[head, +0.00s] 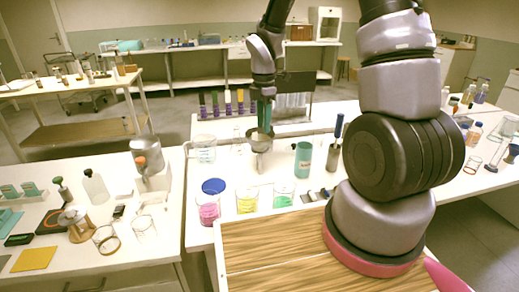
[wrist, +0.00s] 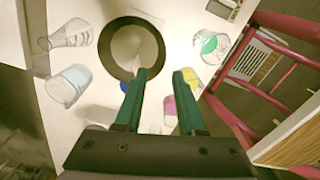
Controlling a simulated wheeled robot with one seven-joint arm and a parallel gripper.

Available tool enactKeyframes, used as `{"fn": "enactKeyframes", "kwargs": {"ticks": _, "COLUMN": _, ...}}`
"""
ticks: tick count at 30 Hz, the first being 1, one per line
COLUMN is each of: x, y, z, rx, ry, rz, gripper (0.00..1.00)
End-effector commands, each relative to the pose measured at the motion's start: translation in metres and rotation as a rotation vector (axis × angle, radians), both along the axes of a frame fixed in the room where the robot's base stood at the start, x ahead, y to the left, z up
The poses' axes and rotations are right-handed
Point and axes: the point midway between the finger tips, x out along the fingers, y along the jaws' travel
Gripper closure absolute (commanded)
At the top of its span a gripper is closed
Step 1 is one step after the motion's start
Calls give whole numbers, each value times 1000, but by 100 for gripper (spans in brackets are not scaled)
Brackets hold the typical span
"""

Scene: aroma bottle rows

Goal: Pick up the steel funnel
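The steel funnel (head: 259,143) stands on the white table in the head view, wide mouth up. In the wrist view its round rim (wrist: 107,47) shows as a broad dark ring around a pale inside. My gripper (head: 264,122) is above the funnel in the head view, with its teal fingers pointing down. In the wrist view the fingers (wrist: 160,74) are apart with nothing between them. The left fingertip overlaps the ring's lower right edge in that view; I cannot tell whether they touch.
A rack of coloured tubes (head: 227,103) is behind.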

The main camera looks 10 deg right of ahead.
Motion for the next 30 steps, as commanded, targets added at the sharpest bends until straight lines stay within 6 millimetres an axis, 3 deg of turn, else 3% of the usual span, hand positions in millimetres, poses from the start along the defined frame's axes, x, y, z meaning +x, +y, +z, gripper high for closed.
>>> {"fn": "enactKeyframes", "kwargs": {"ticks": 12, "x": -4, "y": -6, "z": -50, "rx": 0, "ry": 1, "rz": -1, "gripper": 61}}
{"fn": "enactKeyframes", "kwargs": {"ticks": 20, "x": -3, "y": -6, "z": -54, "rx": 0, "ry": -1, "rz": -1, "gripper": 61}}
{"fn": "enactKeyframes", "kwargs": {"ticks": 21, "x": -3, "y": -6, "z": -54, "rx": 0, "ry": -1, "rz": -2, "gripper": 65}}
{"fn": "enactKeyframes", "kwargs": {"ticks": 24, "x": -3, "y": -6, "z": -53, "rx": 0, "ry": -1, "rz": -2, "gripper": 100}}
{"fn": "enactKeyframes", "kwargs": {"ticks": 30, "x": -3, "y": -7, "z": -53, "rx": 0, "ry": -1, "rz": -2, "gripper": 100}}
